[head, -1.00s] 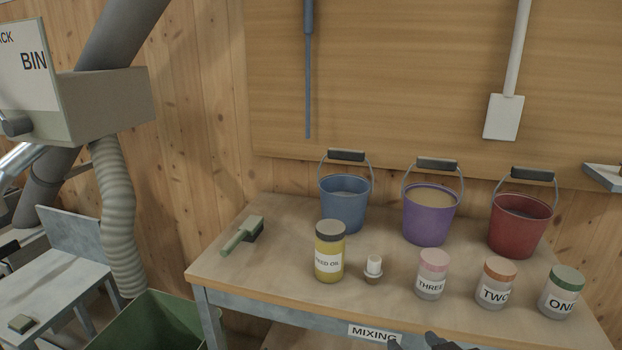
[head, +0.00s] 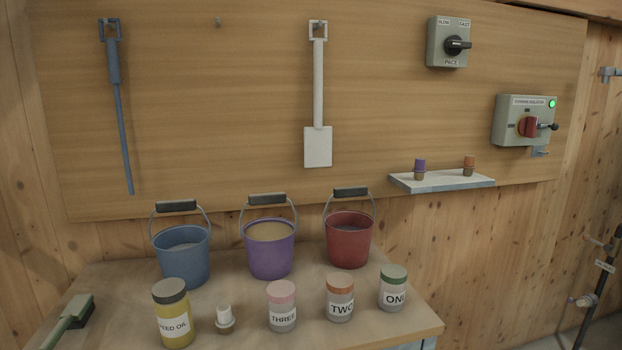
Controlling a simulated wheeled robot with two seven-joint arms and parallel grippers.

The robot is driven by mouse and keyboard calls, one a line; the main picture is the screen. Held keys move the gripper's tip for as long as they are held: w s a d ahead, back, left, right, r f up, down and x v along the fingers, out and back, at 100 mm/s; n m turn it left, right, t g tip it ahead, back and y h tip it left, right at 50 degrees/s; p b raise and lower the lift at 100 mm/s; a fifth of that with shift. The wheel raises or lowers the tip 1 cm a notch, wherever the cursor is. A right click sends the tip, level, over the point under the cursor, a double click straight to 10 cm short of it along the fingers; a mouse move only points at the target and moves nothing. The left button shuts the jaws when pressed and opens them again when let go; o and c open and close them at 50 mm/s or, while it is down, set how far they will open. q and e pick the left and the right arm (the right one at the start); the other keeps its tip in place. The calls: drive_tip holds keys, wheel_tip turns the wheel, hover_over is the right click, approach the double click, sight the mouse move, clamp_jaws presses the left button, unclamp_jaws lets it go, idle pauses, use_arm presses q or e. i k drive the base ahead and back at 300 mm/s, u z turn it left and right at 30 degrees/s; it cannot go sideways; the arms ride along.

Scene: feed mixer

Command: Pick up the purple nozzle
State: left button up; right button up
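The purple nozzle (head: 420,165) stands upright on a small grey wall shelf (head: 442,184), near the shelf's left end. It has a purple upper part and a brown lower part. An orange nozzle (head: 469,162) of the same kind stands to its right on the same shelf. Neither of my grippers shows in the head view now.
On the table (head: 110,285) stand a blue bucket (head: 182,262), a purple bucket (head: 269,255), a red bucket (head: 349,245) and several labelled jars. A white paddle (head: 318,147) hangs above. The wall in front of the shelf is unobstructed. Switch boxes (head: 507,125) are above it.

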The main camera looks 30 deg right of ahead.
sight(419, 170)
drive_tip(key=z, duration=1.75)
drive_tip(key=i, duration=0.15)
drive_tip(key=u, duration=0.2)
